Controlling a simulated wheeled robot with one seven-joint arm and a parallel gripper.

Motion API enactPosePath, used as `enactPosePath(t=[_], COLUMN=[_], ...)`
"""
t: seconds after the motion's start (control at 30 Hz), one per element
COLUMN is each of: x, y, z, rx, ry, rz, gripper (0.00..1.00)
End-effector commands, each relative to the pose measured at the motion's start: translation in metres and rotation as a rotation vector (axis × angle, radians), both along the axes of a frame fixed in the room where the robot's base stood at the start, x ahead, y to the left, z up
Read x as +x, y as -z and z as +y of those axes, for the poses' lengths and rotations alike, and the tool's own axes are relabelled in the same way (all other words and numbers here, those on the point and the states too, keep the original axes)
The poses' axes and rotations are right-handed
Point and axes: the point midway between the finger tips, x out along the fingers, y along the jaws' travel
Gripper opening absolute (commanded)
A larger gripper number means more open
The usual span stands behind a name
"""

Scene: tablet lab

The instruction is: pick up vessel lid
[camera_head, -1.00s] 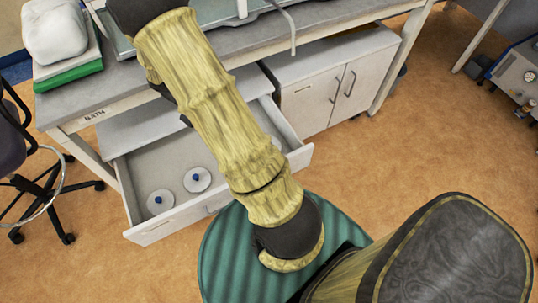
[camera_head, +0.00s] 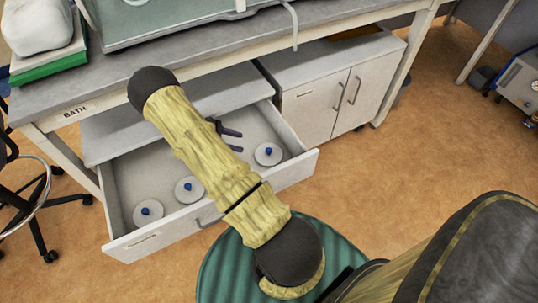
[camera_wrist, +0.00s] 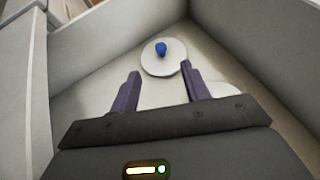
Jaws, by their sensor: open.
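Several white round lids with blue knobs lie flat in the open drawer: a left lid (camera_head: 149,216), a middle lid (camera_head: 189,194) and a right lid (camera_head: 268,158). My gripper (camera_head: 236,140) is over the drawer, left of the right lid in the head view, partly hidden by my arm. In the wrist view its jaws (camera_wrist: 160,72) are apart and empty. One lid (camera_wrist: 162,66) lies ahead of and between the fingertips there, its knob uncovered. Part of another pale disc (camera_wrist: 222,89) shows beyond the right finger.
The drawer (camera_head: 200,224) has raised walls around the lids. A bench (camera_head: 215,52) overhangs its back. A closed cabinet (camera_head: 325,105) stands to the right. A round green ribbed seat (camera_head: 225,262) is in front.

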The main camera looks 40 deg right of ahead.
Motion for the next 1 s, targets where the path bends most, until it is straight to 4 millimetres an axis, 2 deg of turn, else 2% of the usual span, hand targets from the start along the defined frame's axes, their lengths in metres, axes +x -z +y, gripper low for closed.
enactPosePath(t=[0.43, 0.8, 1.0], x=[-0.032, -0.033, -0.042], y=[0.031, 0.033, 0.043], z=[-0.043, -0.045, -0.058], rx=[0.001, 0.001, 0.001], ry=[0.004, -0.006, 0.004], rz=[0.001, 0.0, 0.001], gripper=[0.47, 0.47, 0.47])
